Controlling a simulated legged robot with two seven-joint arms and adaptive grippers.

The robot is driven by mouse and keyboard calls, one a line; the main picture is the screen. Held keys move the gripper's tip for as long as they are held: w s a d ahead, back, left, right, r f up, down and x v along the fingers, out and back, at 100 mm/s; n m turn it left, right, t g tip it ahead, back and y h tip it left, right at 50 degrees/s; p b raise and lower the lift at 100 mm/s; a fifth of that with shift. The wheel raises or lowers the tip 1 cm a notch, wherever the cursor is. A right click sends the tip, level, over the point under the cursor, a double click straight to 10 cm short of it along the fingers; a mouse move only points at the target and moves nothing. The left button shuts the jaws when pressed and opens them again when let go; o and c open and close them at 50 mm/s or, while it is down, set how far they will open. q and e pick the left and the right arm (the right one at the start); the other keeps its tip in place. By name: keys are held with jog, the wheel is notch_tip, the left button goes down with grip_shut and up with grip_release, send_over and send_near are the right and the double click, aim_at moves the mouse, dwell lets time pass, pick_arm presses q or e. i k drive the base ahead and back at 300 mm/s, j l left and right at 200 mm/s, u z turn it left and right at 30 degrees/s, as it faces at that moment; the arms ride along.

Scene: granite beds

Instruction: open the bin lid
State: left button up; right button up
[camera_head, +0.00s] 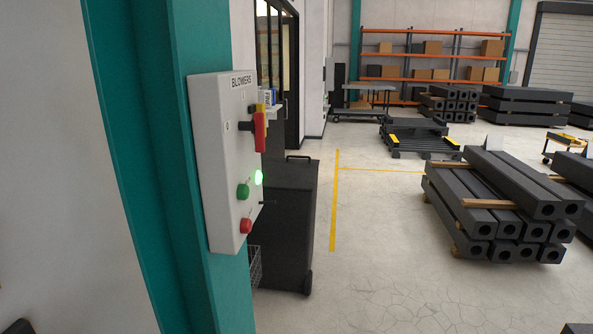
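A tall dark grey wheeled bin (308,225) stands on the floor behind the white control box and the teal column. Its lid (290,175) looks shut, lying flat across the top. A bar handle (298,157) sticks up at the lid's far edge, and a wheel (308,283) shows at the bottom right. The box and column hide the bin's left side. Neither gripper can be made out. Small dark shapes at the bottom left and bottom right corners are too cut off to identify.
The "BLOWERS" control box (224,160), with a red handle (260,131), is fixed to the teal column (160,160) in front. A wire basket (255,265) sits beside the bin. Stacked granite beams (500,205) stand right. Floor between them (375,235) is clear.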

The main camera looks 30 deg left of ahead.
aim_at(295, 173)
jog(key=i+l+u, duration=0.1)
jog(key=i, duration=0.3)
jog(key=i+l, duration=0.15)
jog(key=i, duration=0.3)
jog(key=i+l+u, duration=0.15)
jog(key=i, duration=0.25)
jog(key=i+l+u, duration=0.1)
jog(key=i, duration=0.3)
jog(key=i+j+u, duration=0.15)
jog(key=i+u, duration=0.8)
jog(key=i+l+u, duration=0.2)
jog(key=i+u, duration=0.25)
jog(key=i+l, duration=0.25)
jog(key=l, duration=0.15)
